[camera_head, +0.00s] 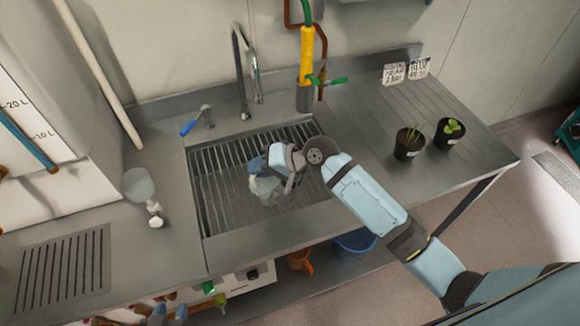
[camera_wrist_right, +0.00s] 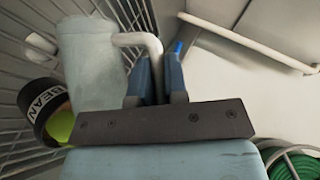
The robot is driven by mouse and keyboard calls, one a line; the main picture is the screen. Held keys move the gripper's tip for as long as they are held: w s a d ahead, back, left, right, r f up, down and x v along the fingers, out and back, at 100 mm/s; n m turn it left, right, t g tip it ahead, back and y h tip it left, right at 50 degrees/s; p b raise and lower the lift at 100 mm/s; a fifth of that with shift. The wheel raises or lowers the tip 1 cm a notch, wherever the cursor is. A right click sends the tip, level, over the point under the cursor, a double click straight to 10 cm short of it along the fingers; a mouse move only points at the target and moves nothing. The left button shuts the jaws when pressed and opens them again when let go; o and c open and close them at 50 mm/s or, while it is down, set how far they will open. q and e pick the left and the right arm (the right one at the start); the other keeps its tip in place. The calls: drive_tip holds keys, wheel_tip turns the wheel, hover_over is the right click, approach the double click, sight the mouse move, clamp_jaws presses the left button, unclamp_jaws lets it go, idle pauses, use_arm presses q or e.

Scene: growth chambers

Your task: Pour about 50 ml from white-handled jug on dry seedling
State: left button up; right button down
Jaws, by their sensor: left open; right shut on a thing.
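My right gripper (camera_head: 283,165) is over the slatted sink and shut on the white handle (camera_wrist_right: 152,45) of a pale, translucent jug. The jug (camera_head: 265,188) hangs beside the fingers; its body (camera_wrist_right: 92,65) also shows in the right wrist view. Its tilt and water level cannot be told. Two black pots stand on the drainboard to the right: one with thin green shoots (camera_head: 409,142), one with broader leaves (camera_head: 449,132). Which seedling is dry cannot be told. My left gripper (camera_head: 166,316) is at the bottom edge, partly cut off.
The sink's slatted grid (camera_head: 225,190) lies below the jug. A clear beaker (camera_head: 138,185) stands left. Two cards (camera_head: 394,74) stand behind the pots. The drainboard (camera_head: 355,110) has free room.

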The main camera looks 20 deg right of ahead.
drive_tip(key=shift+w+d+r+y+b, duration=0.1)
drive_tip(key=shift+d+r+y+b, duration=0.05)
drive_tip(key=shift+r+y+b, duration=0.3)
idle(1.1)
drive_tip(key=h+p, duration=0.1)
drive_tip(key=p, duration=0.2)
drive_tip(key=a+h+p, duration=0.1)
drive_tip(key=p, duration=0.2)
drive_tip(key=shift+s+a+f+n+h, duration=0.1)
drive_tip(key=shift+s+a+n+h, duration=0.15)
drive_tip(key=shift+s+n, duration=0.15)
drive_tip(key=shift+s+a+f+t+h, duration=0.1)
drive_tip(key=shift+f+t+h, duration=0.05)
drive_tip(key=shift+f, duration=0.3)
drive_tip(key=shift+s+a+f+t+h, duration=0.1)
drive_tip(key=shift+f+t+h, duration=0.05)
drive_tip(key=shift+f, duration=0.25)
drive_tip(key=shift+a+n, duration=0.1)
drive_tip(key=shift+n, duration=0.2)
drive_tip(key=f, duration=0.1)
drive_tip(key=a+f+h, duration=0.1)
drive_tip(key=f, duration=0.1)
drive_tip(key=s+a+f+n+h, duration=0.1)
drive_tip(key=shift+a+f+t, duration=0.25)
drive_tip(key=shift+f+t, duration=0.1)
drive_tip(key=shift+t, duration=0.05)
